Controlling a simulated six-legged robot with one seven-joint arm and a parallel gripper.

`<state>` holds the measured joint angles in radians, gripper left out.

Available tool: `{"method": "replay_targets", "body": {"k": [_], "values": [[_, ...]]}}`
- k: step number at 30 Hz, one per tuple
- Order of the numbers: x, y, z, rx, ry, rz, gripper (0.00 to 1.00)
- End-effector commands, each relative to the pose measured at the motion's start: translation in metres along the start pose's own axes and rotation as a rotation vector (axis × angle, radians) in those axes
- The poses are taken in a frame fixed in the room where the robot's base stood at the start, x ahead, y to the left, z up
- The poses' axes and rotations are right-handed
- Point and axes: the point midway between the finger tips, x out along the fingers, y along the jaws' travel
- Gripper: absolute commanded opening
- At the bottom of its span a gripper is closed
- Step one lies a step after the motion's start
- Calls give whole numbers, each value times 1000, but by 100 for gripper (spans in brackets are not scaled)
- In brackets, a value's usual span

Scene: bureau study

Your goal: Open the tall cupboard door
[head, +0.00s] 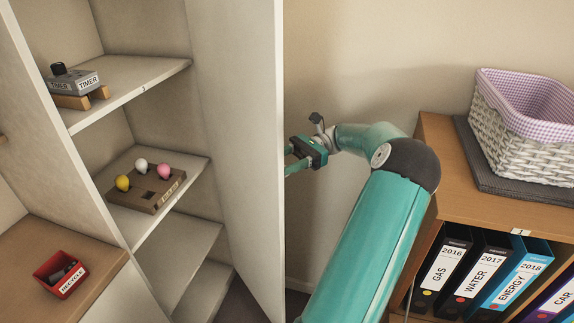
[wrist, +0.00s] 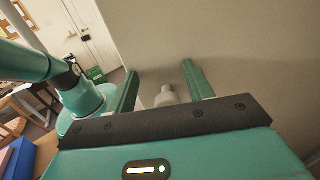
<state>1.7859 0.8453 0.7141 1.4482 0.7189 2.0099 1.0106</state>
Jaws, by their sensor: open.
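The tall cupboard (head: 148,92) stands at the left of the head view with its shelves exposed. Its pale door (head: 238,150) stands wide open at the right of the shelves. My gripper (head: 289,160) is just right of the door's free edge, on the door's outer side, and its fingertips are partly hidden behind that edge. In the wrist view my gripper (wrist: 160,70) is open, with a small pale knob (wrist: 166,95) showing between its fingers against the door face. I cannot tell whether the fingers touch the knob.
The shelves hold a timer box (head: 76,84) and a wooden holder (head: 150,190) with coloured balls. A red recycle tray (head: 61,272) sits at lower left. At right, a low cabinet (head: 447,163) bears a wicker basket (head: 520,122) above several binders (head: 483,267).

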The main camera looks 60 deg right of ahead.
Motion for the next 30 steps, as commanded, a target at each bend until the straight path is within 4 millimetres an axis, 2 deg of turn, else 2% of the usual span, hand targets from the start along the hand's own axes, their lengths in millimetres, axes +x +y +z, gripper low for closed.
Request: {"method": "replay_targets", "body": {"k": [3,10,21,30], "values": [[10,17,22,1,3,-2,52],[28,44,58,2,3,-2,52],[58,92,82,2,0,-3,52],[73,113,93,2,0,-1,52]]}}
